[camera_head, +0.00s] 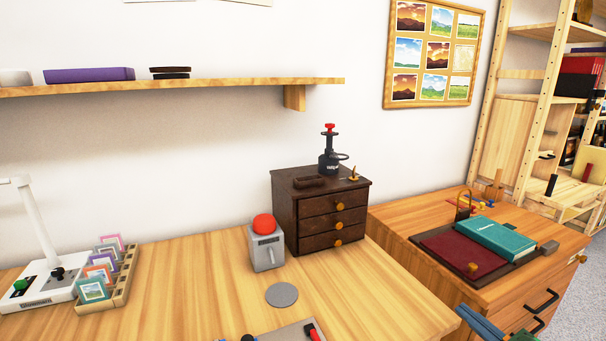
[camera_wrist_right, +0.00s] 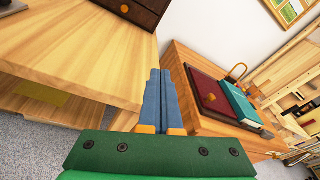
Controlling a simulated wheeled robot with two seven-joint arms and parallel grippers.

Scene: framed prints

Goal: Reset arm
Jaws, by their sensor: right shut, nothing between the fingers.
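My right gripper (camera_head: 464,314) shows at the bottom right of the head view, with blue fingers and a bit of green body. In the right wrist view the two blue fingers (camera_wrist_right: 161,76) lie side by side, shut and empty. They are over the gap between the light wooden table (camera_head: 375,290) and the wooden cabinet (camera_head: 485,292), touching no object that I can see. My left gripper is not in view.
A dark drawer chest (camera_head: 284,215), a grey box with a red button (camera_head: 266,251) and a card rack (camera_head: 121,285) stand on the table. The table's right front is clear.

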